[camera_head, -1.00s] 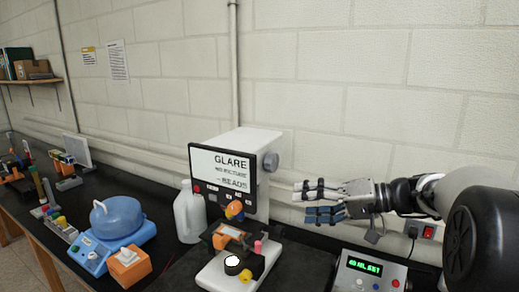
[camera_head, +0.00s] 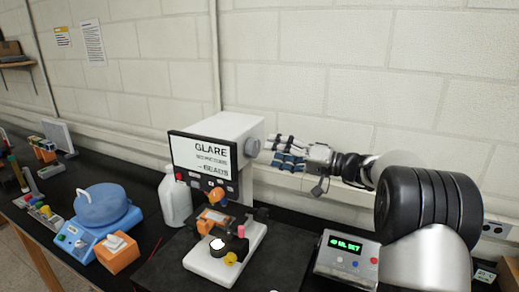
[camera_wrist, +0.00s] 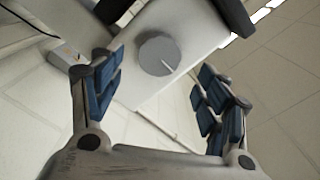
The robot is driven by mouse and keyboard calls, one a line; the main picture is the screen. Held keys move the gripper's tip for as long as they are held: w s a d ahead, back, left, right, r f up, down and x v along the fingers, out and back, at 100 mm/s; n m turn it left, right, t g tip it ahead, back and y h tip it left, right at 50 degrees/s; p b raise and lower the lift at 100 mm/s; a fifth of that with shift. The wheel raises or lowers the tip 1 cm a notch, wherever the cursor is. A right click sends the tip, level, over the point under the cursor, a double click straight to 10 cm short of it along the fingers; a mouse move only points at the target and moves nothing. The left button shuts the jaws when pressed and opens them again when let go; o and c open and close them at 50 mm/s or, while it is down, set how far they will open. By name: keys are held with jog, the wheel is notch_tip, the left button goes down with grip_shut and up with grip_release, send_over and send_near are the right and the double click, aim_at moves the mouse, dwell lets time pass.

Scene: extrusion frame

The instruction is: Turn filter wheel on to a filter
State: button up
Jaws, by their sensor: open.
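The filter wheel is a round grey knob (camera_head: 253,146) on the right side of a white box-shaped instrument (camera_head: 235,124). The instrument's front screen (camera_head: 200,157) reads "GLARE" and "BEADS", with a middle line too small to read surely. My gripper (camera_head: 275,151) is just right of the knob, with fingers pointing at it. In the wrist view the knob (camera_wrist: 158,56) shows a pale pointer line and lies ahead, between the blue-padded fingers of my open gripper (camera_wrist: 157,95). The fingers appear not to touch the knob.
A white and black microscope-like stage (camera_head: 222,255) stands before the instrument. A control box with a green display (camera_head: 346,252) sits below my arm. A white jug (camera_head: 175,198) and a blue device (camera_head: 98,212) stand left. The wall is close behind.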

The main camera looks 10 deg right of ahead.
aim_at(257, 149)
jog(key=x, duration=0.5)
jog(key=shift+w+a, duration=0.25)
jog(key=shift+a, duration=0.05)
jog(key=shift+c, duration=0.4)
jog(key=c, duration=1)
